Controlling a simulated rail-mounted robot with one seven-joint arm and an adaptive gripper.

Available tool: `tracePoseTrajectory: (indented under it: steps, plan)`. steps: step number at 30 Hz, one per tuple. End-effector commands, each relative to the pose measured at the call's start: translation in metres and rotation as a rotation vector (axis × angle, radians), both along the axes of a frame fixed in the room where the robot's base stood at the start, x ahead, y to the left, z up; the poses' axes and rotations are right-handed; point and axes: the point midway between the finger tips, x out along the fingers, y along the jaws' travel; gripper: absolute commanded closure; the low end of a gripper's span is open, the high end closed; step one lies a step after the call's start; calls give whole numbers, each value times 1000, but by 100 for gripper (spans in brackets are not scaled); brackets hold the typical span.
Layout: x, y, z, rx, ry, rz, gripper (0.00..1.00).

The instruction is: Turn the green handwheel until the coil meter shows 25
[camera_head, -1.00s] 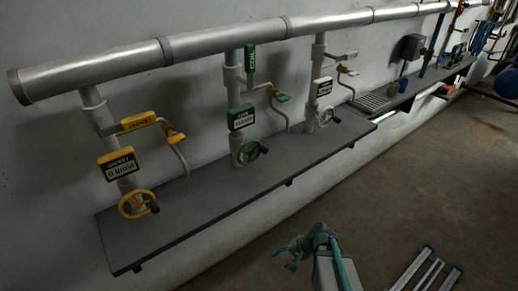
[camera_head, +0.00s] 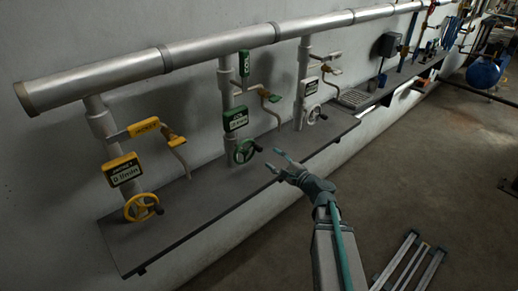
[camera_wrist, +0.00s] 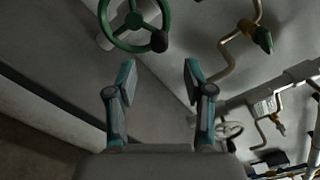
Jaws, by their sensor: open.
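The green handwheel (camera_head: 246,151) stands on the middle vertical pipe above the shelf, with a dark knob on its rim. The green coil meter (camera_head: 236,120) sits just above it; its reading is too small to make out. In the wrist view the green handwheel (camera_wrist: 135,22) is at the top, beyond the fingertips and a little left, its dark knob (camera_wrist: 159,41) at lower right. My gripper (camera_head: 277,161) is open and empty, in front of and to the right of the wheel, apart from it. Its two teal fingers show in the wrist view (camera_wrist: 158,80).
A yellow handwheel (camera_head: 141,207) and meter (camera_head: 123,170) stand to the left. A white meter (camera_head: 310,86) with a grey handwheel (camera_head: 316,115) stands to the right. The grey shelf (camera_head: 195,203) runs along the wall below them. A bent pipe with a green handle (camera_head: 271,97) is beside the middle valve.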

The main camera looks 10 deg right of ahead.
Motion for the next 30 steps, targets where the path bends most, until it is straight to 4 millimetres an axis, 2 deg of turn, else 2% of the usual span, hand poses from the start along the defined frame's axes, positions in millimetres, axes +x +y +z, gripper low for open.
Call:
tracePoseTrajectory:
  steps: [6, 13, 19, 28, 30]
  plan:
    - [37, 19, 2, -1, 0, 2, 48]
    - [64, 36, 2, -1, 0, 2, 48]
    - [74, 43, 0, -3, 0, 1, 48]
    - [75, 44, 0, -3, -1, 1, 48]
    - [75, 44, 0, -3, 0, 1, 60]
